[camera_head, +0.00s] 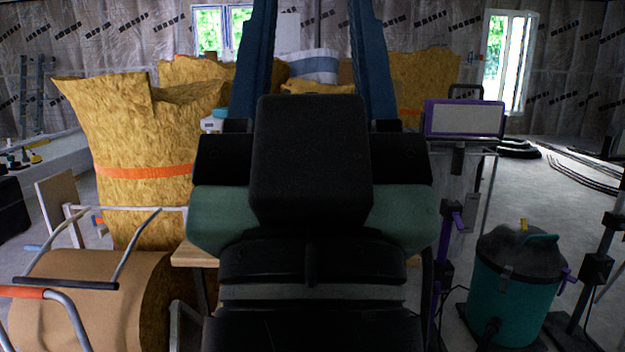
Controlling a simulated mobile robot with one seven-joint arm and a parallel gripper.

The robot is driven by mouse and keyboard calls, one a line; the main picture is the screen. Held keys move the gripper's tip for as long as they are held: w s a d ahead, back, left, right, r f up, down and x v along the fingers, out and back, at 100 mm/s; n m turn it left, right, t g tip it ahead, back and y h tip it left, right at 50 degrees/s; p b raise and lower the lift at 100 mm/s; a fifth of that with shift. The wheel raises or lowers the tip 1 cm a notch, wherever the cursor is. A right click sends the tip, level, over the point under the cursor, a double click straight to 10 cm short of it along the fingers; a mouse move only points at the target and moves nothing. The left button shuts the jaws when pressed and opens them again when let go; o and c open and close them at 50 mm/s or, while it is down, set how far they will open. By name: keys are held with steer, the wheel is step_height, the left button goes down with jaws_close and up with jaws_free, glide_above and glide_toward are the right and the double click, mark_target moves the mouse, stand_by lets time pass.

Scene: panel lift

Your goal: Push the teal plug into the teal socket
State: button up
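I cannot make out the teal plug or the teal socket. Large black and dark green parts, apparently my own arm, fill the middle of the head view and hide much of what lies behind them. My gripper's fingers do not show, so I cannot see what they hold or touch.
Tall yellow insulation rolls (145,140) stand at left. A brown-wrapped roll (85,300) and bent metal tubing (70,295) are at front left. A wooden tabletop edge (192,254) peeks out mid-left. A teal vacuum (510,290) and purple-framed work light (464,119) stand at right.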

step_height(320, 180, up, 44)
steer(key=p, duration=4.1)
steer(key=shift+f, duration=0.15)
